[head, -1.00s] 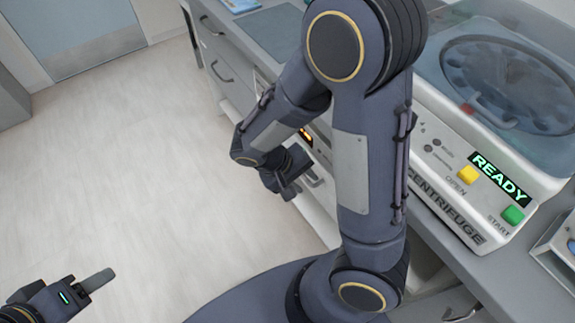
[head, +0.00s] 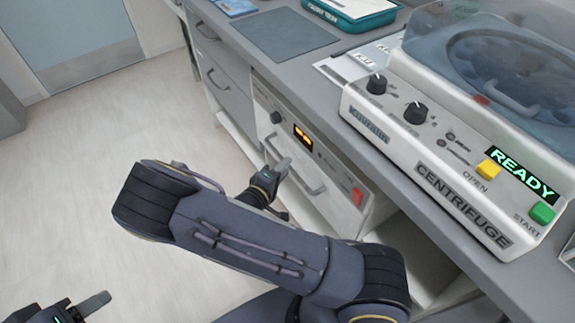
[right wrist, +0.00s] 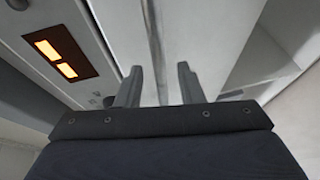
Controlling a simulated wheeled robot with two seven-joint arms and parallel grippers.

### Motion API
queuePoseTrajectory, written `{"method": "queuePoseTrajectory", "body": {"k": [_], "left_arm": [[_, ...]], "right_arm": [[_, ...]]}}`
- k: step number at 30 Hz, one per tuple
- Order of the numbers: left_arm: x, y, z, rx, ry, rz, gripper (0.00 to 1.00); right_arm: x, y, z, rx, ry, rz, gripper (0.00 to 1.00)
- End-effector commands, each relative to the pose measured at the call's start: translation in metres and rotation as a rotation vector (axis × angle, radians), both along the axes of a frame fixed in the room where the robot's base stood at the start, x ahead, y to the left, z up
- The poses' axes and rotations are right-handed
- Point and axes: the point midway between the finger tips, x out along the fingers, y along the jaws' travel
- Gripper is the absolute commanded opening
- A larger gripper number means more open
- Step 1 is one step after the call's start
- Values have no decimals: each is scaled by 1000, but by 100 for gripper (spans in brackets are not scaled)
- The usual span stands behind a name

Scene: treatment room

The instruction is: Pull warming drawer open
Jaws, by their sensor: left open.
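The warming drawer (head: 330,205) is a pale front under the counter, with a lit orange display and knob above it. It appears shut. Its grey bar handle (head: 308,185) runs along the front. My right gripper (head: 283,168) is at the handle's left part. In the right wrist view my right gripper (right wrist: 160,85) has its two fingers apart, pointing at the pale front, with a grey strip, likely the handle, running between them. Contact cannot be told. My left gripper (head: 92,305) is open and empty over the floor at the lower left, partly cut off.
The centrifuge (head: 430,150) stands on the counter at the right. A red switch (head: 357,196) is on the unit's right side. Grey drawers (head: 225,85) stand to the left. A teal-rimmed tray (head: 350,12) lies at the back of the counter. The floor (head: 90,170) at left is clear.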

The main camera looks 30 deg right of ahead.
Motion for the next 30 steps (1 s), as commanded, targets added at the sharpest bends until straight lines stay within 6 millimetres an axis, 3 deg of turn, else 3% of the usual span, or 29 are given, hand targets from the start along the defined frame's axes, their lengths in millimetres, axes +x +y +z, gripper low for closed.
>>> {"method": "queuePoseTrajectory", "body": {"k": [6, 15, 23, 30], "left_arm": [[0, 0, -1, 0, 0, 0, 52], [0, 0, -1, 0, 0, 0, 52], [0, 0, -1, 0, 0, 0, 52], [0, 0, -1, 0, 0, 0, 52]], "right_arm": [[10, -20, -4, 0, 0, -1, 34], [12, -23, -5, 1, 0, 0, 34], [12, -22, -5, 1, 1, -1, 2], [11, -22, -5, 2, 1, -1, 0]]}}
